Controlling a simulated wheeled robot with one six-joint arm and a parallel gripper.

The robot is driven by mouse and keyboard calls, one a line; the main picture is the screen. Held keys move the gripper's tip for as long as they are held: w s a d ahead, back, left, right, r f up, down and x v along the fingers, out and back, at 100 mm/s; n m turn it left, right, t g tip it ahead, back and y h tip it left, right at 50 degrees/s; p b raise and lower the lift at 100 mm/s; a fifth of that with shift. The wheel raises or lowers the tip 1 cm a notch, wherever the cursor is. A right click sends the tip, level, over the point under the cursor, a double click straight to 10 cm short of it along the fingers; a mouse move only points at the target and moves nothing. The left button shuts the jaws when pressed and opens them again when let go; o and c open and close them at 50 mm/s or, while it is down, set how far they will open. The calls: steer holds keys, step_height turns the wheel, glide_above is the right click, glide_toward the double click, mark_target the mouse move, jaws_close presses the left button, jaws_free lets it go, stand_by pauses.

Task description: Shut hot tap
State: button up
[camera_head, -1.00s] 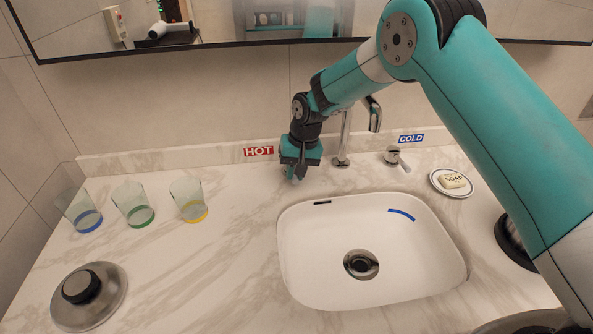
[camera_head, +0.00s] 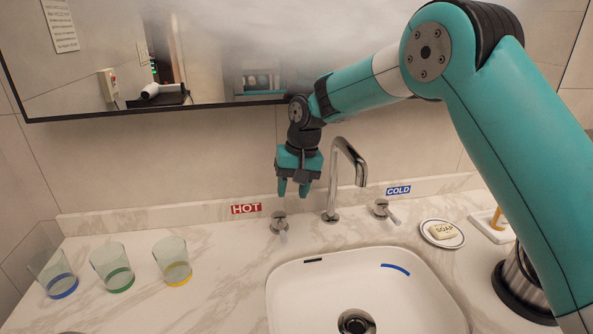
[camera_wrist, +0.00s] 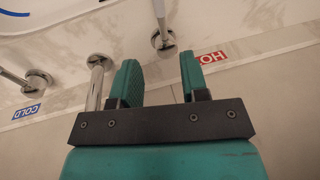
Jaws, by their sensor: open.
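The hot tap (camera_head: 279,222) is a small chrome handle on the counter by the red HOT label (camera_head: 246,209), left of the spout (camera_head: 336,180). Its lever points forward toward the sink. My gripper (camera_head: 292,190) points down above the hot tap, open and empty, apart from it. In the wrist view my two green fingers (camera_wrist: 158,82) are spread, with the hot tap (camera_wrist: 163,38) beyond them near the top. No water stream shows at the spout.
The cold tap (camera_head: 382,209) stands right of the spout by the blue COLD label (camera_head: 398,190). The sink (camera_head: 290,290) is in front. Soap on a dish (camera_head: 441,234) is at right. Glasses (camera_head: 112,267) stand at left. A mirror (camera_head: 90,60) hangs behind.

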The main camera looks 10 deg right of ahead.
steer(key=r, duration=0.2)
steer(key=d+r, duration=0.1)
steer(key=r, duration=0.2)
steer(key=shift+r, duration=0.35)
